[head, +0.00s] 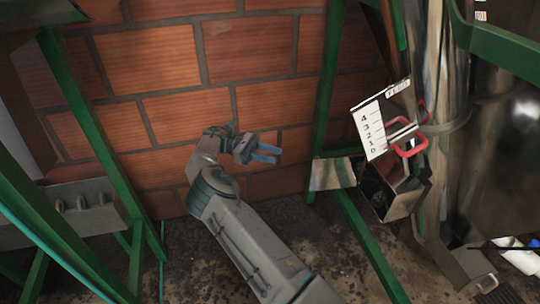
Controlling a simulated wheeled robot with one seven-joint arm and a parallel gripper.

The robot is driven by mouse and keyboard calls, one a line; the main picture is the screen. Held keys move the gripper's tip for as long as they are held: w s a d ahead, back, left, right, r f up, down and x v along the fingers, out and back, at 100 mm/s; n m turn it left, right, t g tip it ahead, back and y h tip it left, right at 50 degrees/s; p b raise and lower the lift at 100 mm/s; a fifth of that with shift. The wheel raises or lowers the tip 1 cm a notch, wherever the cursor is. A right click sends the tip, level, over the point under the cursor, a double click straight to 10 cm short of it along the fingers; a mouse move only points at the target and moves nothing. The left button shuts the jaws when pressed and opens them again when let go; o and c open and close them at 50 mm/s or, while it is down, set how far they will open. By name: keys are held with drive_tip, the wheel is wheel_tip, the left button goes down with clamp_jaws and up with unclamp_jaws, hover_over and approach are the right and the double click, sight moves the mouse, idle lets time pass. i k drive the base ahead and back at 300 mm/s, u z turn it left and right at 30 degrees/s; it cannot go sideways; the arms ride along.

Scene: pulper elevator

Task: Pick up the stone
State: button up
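I cannot make out a stone in the head view. Only small dark specks and debris show on the dirt floor (195,262), too small to tell apart. My gripper (279,154) is near the middle of the view, in front of the brick wall, with its two blue fingers pointing right. The fingers look apart, and I see nothing between them. My forearm hides part of the floor below it.
A brick wall (265,50) stands behind. Green metal frames stand left (90,130) and right (322,90). At right are a metal box (405,200), red handles (411,147), a numbered scale plate (370,128) and a shiny metal body (500,130). White items (522,258) lie lower right.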

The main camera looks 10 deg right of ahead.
sight(380, 197)
drive_tip(key=k, duration=1)
